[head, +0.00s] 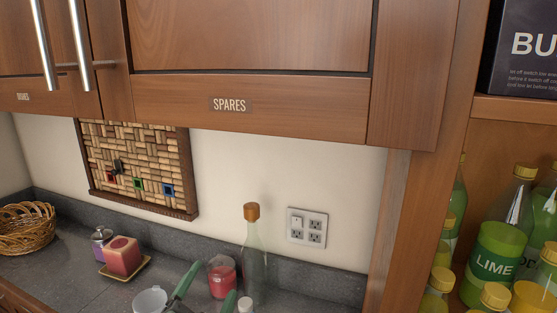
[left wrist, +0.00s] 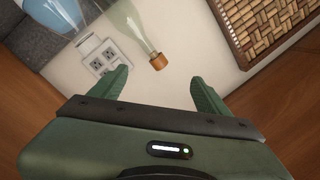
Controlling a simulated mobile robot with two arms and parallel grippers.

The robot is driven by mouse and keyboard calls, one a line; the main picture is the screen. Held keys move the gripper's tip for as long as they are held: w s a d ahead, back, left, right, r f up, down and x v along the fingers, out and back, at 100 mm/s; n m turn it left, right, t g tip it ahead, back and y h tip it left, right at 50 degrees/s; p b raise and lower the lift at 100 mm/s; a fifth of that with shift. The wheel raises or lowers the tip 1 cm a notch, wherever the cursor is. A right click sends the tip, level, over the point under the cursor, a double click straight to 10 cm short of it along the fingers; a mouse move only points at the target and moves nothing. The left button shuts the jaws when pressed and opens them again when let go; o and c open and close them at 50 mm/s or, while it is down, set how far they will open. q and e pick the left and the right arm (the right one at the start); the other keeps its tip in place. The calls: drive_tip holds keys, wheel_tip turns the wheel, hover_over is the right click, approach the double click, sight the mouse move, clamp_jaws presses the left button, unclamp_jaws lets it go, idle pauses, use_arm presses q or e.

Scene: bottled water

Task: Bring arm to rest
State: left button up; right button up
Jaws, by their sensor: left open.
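My left gripper (head: 208,287) shows at the bottom of the head view as green fingers over the counter. In the left wrist view the two green fingers (left wrist: 159,75) stand wide apart with nothing between them. A clear glass bottle (head: 254,270) with a brown stopper stands upright on the counter, just right of the gripper in the head view. The bottle also shows beyond the fingers in the left wrist view (left wrist: 133,27). My right gripper is in neither view.
A wooden cabinet marked SPARES (head: 250,95) hangs above. Green bottles (head: 495,250) fill a shelf at the right.

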use_arm(q)
drive_tip(key=s+a+f+n+g+y, duration=0.1)
drive_tip(key=s+a+f+n+g, duration=0.3)
drive_tip(key=f, duration=0.4)
drive_tip(key=s+a+f+n+g+y, duration=0.2)
drive_tip(key=s+f+g, duration=0.1)
drive_tip(key=s+f, duration=0.4)
drive_tip(key=s+a+f+n+g, duration=0.1)
drive_tip(key=s+f+g, duration=0.35)
drive_tip(key=s, duration=0.35)
drive_tip(key=s+f+n+g, duration=0.2)
drive_tip(key=s+f+g, duration=0.1)
drive_tip(key=s+f, duration=0.4)
wheel_tip(320, 180, down, 29)
drive_tip(key=s+g+b, duration=0.2)
drive_tip(key=b, duration=0.3)
drive_tip(key=s+a+f+b, duration=0.1)
drive_tip(key=s+f+b, duration=0.1)
drive_tip(key=s+f, duration=0.7)
drive_tip(key=s+a+f+b, duration=0.2)
drive_tip(key=s+f, duration=0.6)
drive_tip(key=f, duration=0.5)
drive_tip(key=shift+s+f+m+g+b, duration=0.2)
drive_tip(key=shift+s+m+g+b, duration=0.15)
drive_tip(key=shift+b, duration=0.15)
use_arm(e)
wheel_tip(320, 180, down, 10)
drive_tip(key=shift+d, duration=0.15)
use_arm(q)
drive_tip(key=shift+a, duration=0.1)
